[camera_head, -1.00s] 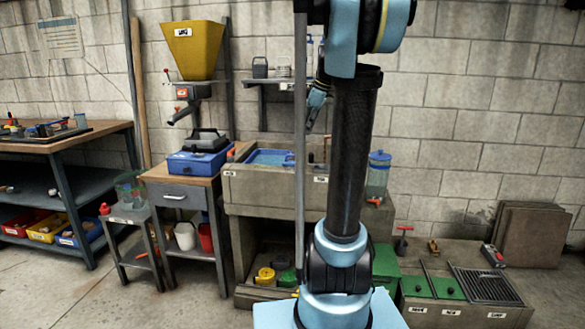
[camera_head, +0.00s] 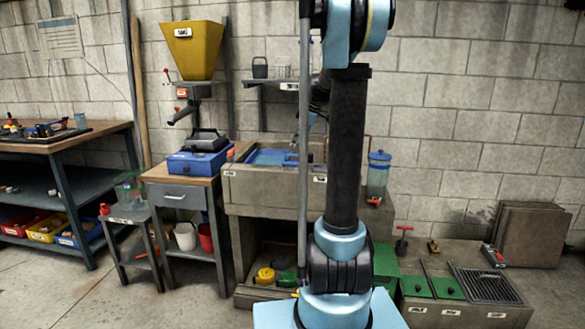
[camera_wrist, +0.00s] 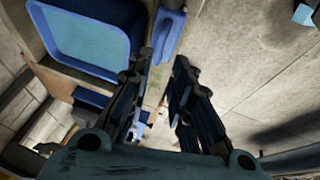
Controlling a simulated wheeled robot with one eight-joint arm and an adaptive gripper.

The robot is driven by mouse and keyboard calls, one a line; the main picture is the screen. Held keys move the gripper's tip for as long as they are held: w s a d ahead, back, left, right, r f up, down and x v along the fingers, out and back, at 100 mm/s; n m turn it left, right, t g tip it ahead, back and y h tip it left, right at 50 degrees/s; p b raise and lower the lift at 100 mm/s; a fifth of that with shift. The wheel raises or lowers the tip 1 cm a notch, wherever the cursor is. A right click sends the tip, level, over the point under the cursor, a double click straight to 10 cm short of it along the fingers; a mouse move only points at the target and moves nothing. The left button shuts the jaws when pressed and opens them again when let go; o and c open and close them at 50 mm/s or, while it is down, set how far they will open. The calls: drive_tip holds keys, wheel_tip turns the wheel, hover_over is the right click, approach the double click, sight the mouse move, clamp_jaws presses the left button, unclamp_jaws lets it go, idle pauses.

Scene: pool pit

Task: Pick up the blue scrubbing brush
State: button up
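A blue object that looks like the scrubbing brush (camera_head: 291,159) lies by the right end of the blue basin (camera_head: 262,157) in the stone sink (camera_head: 262,195). In the wrist view, a blue piece that may be the brush (camera_wrist: 167,30) shows beside the basin (camera_wrist: 78,62), beyond the fingertips. My gripper (camera_wrist: 162,62) has its two fingers apart, with nothing between them. In the head view my gripper (camera_head: 297,140) is small and partly dark, just above the sink; my own arm hides the sink's right part.
A blue toolbox (camera_head: 198,160) sits on the small table left of the sink. A shelf (camera_head: 268,82) with a dark container hangs above the sink. A blue-lidded clear jar (camera_head: 378,175) stands to the right. Open floor lies in front.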

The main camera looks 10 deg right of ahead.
sight(293, 162)
drive_tip(key=shift+d+x, duration=0.15)
drive_tip(key=shift+x, duration=1.5)
drive_tip(key=shift+d+x, duration=0.1)
drive_tip(key=shift+x, duration=1.55)
drive_tip(key=shift+w, duration=0.1)
clamp_jaws()
